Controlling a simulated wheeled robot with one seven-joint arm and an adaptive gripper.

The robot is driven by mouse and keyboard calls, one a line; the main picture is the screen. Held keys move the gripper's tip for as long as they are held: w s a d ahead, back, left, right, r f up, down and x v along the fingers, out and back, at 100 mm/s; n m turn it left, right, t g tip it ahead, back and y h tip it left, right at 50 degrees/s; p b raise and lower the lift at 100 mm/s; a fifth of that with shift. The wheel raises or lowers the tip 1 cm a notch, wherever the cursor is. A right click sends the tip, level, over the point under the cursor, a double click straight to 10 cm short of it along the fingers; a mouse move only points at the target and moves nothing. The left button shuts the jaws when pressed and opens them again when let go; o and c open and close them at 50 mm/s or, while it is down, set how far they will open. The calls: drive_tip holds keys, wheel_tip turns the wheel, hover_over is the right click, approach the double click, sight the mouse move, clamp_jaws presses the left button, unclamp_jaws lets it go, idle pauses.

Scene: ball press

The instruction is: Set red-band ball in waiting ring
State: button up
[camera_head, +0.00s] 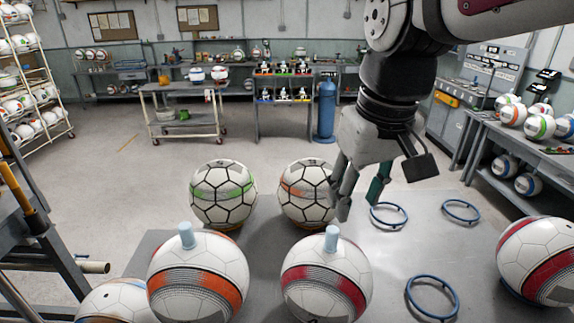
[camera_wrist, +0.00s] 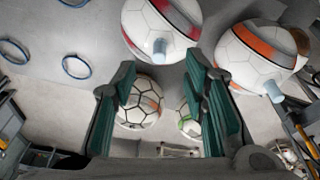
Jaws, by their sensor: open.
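A white ball with a red band (camera_head: 327,272) stands at the front middle of the table, with a pale blue peg on top. It also shows in the wrist view (camera_wrist: 150,28), above my fingers. Another ball with a red band (camera_head: 542,262) sits at the right edge. Three empty blue rings lie on the table: a near one (camera_head: 432,296), a far left one (camera_head: 389,216) and a far right one (camera_head: 461,210). Which is the waiting ring is unclear. My gripper (camera_head: 360,195) is open and empty, above the table between the black-lined balls and the rings.
An orange-banded ball (camera_head: 198,272) with a peg stands left of the front red-band ball. Two black-lined balls stand behind, one with green (camera_head: 223,193) and one with orange (camera_head: 306,191), the latter close beside my gripper. The table (camera_head: 455,245) is bare among the rings.

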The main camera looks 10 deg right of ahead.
drive_tip(key=s+f+m+t, duration=0.1)
drive_tip(key=s+t, duration=0.2)
drive_tip(key=s, duration=0.4)
drive_tip(key=shift+f, duration=0.15)
idle(1.1)
